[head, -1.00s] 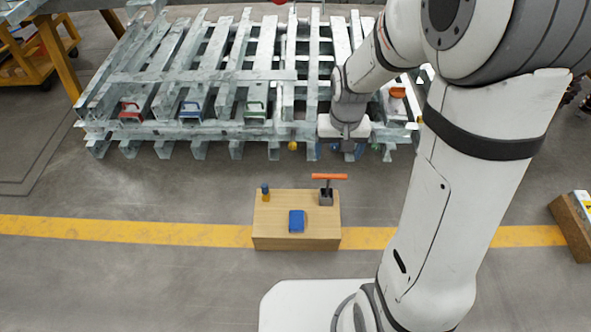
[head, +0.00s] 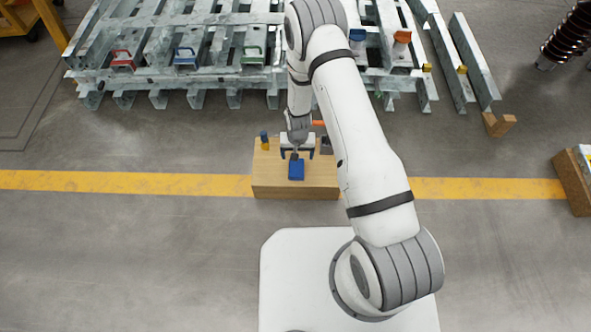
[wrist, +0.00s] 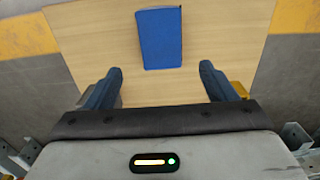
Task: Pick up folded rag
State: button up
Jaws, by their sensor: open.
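The folded rag (head: 296,172) is a small blue rectangle lying flat on a light wooden box. In the wrist view the rag (wrist: 160,38) lies at the top middle, just ahead of the fingertips and between their lines. My gripper (head: 296,155) is above the box at the rag's far side. In the wrist view my gripper (wrist: 161,76) is open, with its two dark blue fingers wide apart and nothing between them. Whether the fingertips are level with the rag is hard to tell.
The wooden box (head: 295,190) stands on the floor across a yellow line (head: 120,182). A small blue-and-yellow item (head: 264,141) stands at its back left. An orange-handled tool (head: 325,145) is partly hidden behind my arm. Galvanized steel frames (head: 180,75) lie behind the box.

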aim_at(297, 168)
notch_tip(297, 168, down, 2)
jog(key=shift+s+f+b, duration=0.1)
jog(key=shift+f+b, duration=0.05)
jog(key=shift+b, duration=0.2)
jog(key=f+b, duration=0.1)
jog(key=f, duration=0.1)
jog(key=s+f+b, duration=0.1)
jog(key=f, duration=0.2)
jog(key=shift+s+a+f+b, duration=0.1)
jog(key=shift+s+b, duration=0.1)
jog(key=shift+b, duration=0.2)
jog(key=c, duration=1.1)
jog(key=shift+r, duration=0.2)
notch_tip(297, 168, up, 10)
jog(key=p, duration=0.4)
jog(key=shift+f, duration=0.1)
